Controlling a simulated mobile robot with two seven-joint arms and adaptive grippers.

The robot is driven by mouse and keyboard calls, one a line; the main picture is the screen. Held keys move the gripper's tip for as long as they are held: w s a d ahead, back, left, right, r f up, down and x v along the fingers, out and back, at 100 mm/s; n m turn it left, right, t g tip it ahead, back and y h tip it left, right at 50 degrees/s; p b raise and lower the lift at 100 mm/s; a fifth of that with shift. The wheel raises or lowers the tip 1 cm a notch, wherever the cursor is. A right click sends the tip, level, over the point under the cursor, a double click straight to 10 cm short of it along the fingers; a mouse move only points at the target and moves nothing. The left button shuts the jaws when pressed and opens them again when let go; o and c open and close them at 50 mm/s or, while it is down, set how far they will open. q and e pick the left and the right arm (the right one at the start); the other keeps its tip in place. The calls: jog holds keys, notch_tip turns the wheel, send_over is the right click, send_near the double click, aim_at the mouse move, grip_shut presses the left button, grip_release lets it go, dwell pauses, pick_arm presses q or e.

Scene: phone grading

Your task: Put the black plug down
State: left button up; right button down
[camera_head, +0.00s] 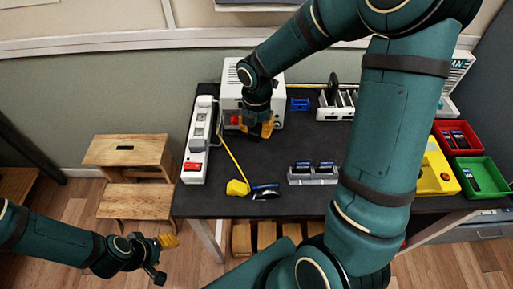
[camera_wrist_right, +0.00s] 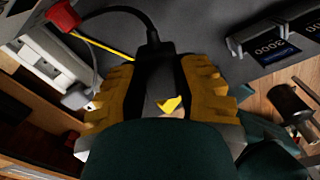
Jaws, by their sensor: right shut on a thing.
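My right gripper (camera_head: 258,130) is above the dark table, in front of a white box (camera_head: 285,108). In the right wrist view, its yellow fingers (camera_wrist_right: 160,98) are shut on the black plug (camera_wrist_right: 157,72). A black cable (camera_wrist_right: 135,12) runs from the plug's far end and curves up to the left, towards a red part (camera_wrist_right: 62,15). In the head view the plug is hidden by the gripper. My left gripper (camera_head: 162,258) hangs over the floor at the lower left; its fingers look apart, with nothing between them.
A white power strip with a red switch (camera_head: 194,167) lies along the table's left edge. Red (camera_head: 457,135) and green (camera_head: 487,178) bins stand right.

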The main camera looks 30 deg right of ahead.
aim_at(256, 128)
notch_tip(256, 128, down, 7)
jog(key=shift+r+b, duration=0.2)
jog(key=shift+b, duration=0.7)
jog(key=shift+f, duration=0.4)
jog(key=shift+f, duration=0.15)
jog(key=c, duration=0.7)
grip_release()
jog(key=shift+c, duration=0.2)
notch_tip(256, 128, up, 13)
jog(key=p, duration=0.3)
